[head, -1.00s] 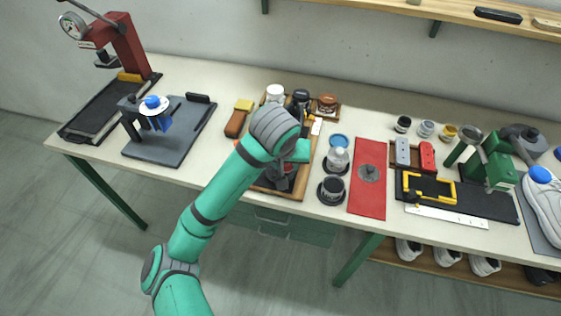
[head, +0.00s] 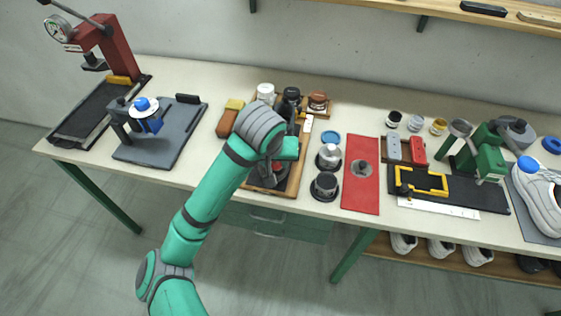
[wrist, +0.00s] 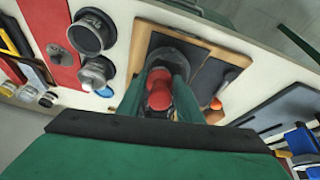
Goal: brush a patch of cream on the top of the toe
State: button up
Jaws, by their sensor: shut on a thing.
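My gripper (wrist: 158,82) is shut on a red, knob-like handle (wrist: 160,98) in the wrist view. Beyond the handle is a dark grey, rounded part whose exact shape is partly hidden by the fingers. In the head view my wrist covers most of the gripper, over the front of a wooden tray (head: 294,182). A white shoe (head: 537,202) lies on a grey mat at the far right, cut by the picture edge, with a blue round piece over it. I cannot make out any cream patch on it.
Two dark round pots, one dark-topped (head: 325,184) and one silver-topped (head: 329,155), stand right of the tray. Beyond are a red mat (head: 361,196), a yellow frame (head: 428,182) and a green clamp (head: 489,163). A grey board with a stand (head: 160,150) and a red press (head: 110,50) are left.

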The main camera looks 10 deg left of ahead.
jog(key=a, duration=0.6)
dwell(0.7)
jog(key=shift+r, duration=0.15)
jog(key=shift+v, duration=2.85)
jog(key=shift+s+r, duration=0.1)
jog(key=shift+r, duration=0.05)
jog(key=v, duration=0.2)
jog(key=shift+s+r, duration=0.15)
jog(key=shift+r, duration=0.15)
